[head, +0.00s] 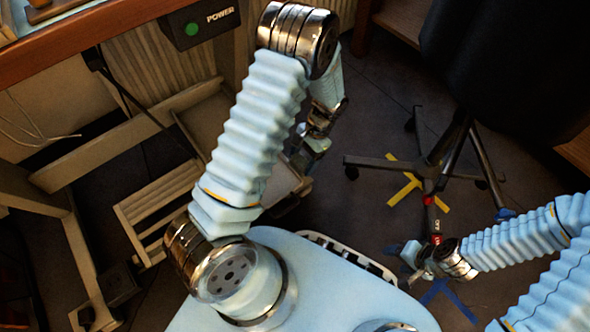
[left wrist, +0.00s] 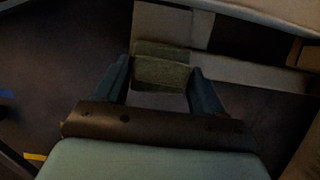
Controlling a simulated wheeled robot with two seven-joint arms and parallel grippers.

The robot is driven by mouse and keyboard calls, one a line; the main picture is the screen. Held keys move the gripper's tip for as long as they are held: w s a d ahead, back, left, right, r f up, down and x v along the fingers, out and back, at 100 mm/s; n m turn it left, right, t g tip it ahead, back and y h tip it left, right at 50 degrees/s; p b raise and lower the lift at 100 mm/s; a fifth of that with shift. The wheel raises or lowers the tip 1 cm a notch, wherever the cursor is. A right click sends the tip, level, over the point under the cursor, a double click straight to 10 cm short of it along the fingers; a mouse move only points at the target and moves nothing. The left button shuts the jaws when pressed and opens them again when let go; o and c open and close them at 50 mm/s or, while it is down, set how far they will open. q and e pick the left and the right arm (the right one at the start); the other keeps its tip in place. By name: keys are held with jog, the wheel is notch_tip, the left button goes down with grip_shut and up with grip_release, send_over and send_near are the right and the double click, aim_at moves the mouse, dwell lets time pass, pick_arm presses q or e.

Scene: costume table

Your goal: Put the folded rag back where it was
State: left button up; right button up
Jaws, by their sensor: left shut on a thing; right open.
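The folded rag (left wrist: 162,73) is a grey-green bundle between the two blue fingers of my left gripper (left wrist: 160,80) in the left wrist view. The fingers press on its left and right sides. In the head view my left gripper (head: 308,150) hangs below the bent arm, beyond the front of my base, and the rag is hard to make out there. My right gripper (head: 413,257) is open and low at the right, close to my base, with nothing seen in it. The spot where the rag was cannot be told from these frames.
A wooden table edge (head: 110,42) with a POWER box (head: 198,22) is at the upper left. Pale wooden frames and slats (head: 160,212) stand beneath it. A wheeled stand (head: 425,168) with dark legs is on the floor at right, beside yellow tape (head: 405,182).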

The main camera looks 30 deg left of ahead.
aim_at(297, 166)
pick_arm(q)
jog(key=shift+s+a, duration=0.25)
jog(key=shift+s, duration=0.35)
jog(key=shift+s+a, duration=0.25)
jog(key=shift+s, duration=0.35)
jog(key=shift+s+f, duration=0.15)
jog(key=shift+f+b, duration=0.7)
jog(key=shift+f, duration=0.9)
jog(key=shift+f, duration=0.2)
jog(key=o, duration=1)
